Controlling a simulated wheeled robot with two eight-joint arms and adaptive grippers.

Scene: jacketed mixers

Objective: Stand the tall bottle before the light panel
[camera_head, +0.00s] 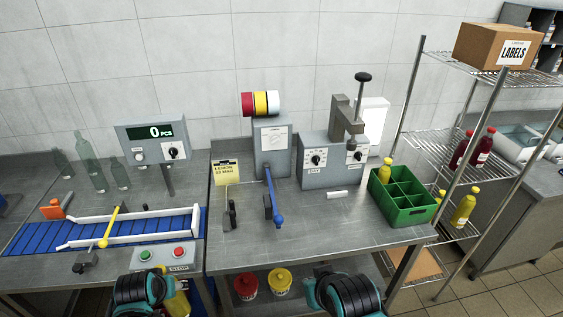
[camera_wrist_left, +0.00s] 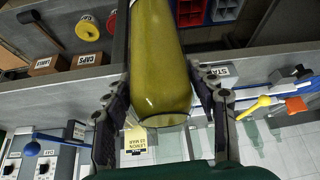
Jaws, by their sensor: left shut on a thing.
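My left gripper (camera_wrist_left: 160,105) is shut on a tall yellow-green bottle (camera_wrist_left: 160,60), with one finger on each side of it in the left wrist view. The bottle's upper end runs out of the top of that view. In the head view my left wrist is at the bottom edge, and part of the yellow bottle (camera_head: 180,303) shows beside it. My right gripper (camera_head: 345,292) is at the bottom edge of the head view; its fingers cannot be made out. A plain white panel (camera_head: 376,118) stands behind the grey machine; I cannot tell whether it is the light panel.
Clear glass bottles (camera_head: 95,174) stand at the back left, behind the blue conveyor (camera_head: 130,228). A green crate (camera_head: 411,217) with a yellow bottle stands at the bench's right. A lever machine (camera_head: 272,150) and a grey mixer (camera_head: 325,160) occupy the back.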

